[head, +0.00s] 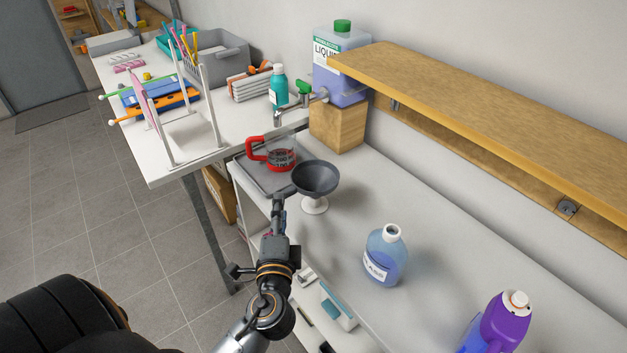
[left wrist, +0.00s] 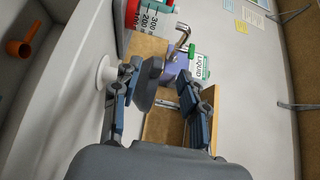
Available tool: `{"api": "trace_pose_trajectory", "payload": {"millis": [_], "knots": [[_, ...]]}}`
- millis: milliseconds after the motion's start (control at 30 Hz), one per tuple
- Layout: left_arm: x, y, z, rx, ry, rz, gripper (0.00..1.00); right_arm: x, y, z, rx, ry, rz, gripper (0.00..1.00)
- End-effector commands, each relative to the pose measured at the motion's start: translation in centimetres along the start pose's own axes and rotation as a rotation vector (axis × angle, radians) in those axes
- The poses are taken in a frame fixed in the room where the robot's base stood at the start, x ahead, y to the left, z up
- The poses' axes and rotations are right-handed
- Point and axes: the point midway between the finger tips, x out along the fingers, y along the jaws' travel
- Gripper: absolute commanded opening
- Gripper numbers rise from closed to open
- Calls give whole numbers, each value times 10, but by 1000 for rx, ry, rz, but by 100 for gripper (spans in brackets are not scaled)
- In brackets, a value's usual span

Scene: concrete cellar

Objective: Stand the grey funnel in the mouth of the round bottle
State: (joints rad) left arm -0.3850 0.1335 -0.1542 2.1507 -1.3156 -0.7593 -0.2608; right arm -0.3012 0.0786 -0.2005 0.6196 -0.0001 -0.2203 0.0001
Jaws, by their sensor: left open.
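The grey funnel (head: 315,176) sits upright, wide mouth up, on a small white stand (head: 314,206) on the bench. The round bottle (head: 386,258), translucent blue with a white label and open white neck, stands apart to the right. My left gripper (head: 279,202) is at the funnel's left side. In the left wrist view my gripper (left wrist: 163,100) is open, with the funnel (left wrist: 149,84) seen edge-on between the fingers, close to one of them. I cannot tell whether they touch. The white stand (left wrist: 106,74) shows beside that finger. My right gripper is not in view.
A red-handled jug (head: 281,153) stands on a grey tray (head: 258,178) behind the funnel, under the tap of a large liquid container (head: 340,72). A purple bottle (head: 505,320) is at the front right. A wooden shelf (head: 480,108) overhangs the bench's wall side.

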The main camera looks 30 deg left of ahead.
Motion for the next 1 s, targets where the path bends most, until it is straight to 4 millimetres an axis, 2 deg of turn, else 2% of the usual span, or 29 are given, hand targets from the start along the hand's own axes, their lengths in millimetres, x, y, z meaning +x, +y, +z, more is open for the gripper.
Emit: {"api": "trace_pose_trajectory", "payload": {"millis": [300,433,633,667,800,867,1000], "knots": [[43,-1,-4,0,0,-1,43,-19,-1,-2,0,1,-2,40],[51,1,-4,-1,0,1,43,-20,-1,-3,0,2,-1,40],[51,2,-4,-1,0,1,43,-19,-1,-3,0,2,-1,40],[51,2,-4,-1,0,1,39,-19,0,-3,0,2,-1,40],[51,2,-4,-1,0,1,11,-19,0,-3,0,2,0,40],[51,2,-4,-1,0,1,0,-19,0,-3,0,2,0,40],[51,2,-4,-1,0,1,0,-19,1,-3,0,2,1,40]]}}
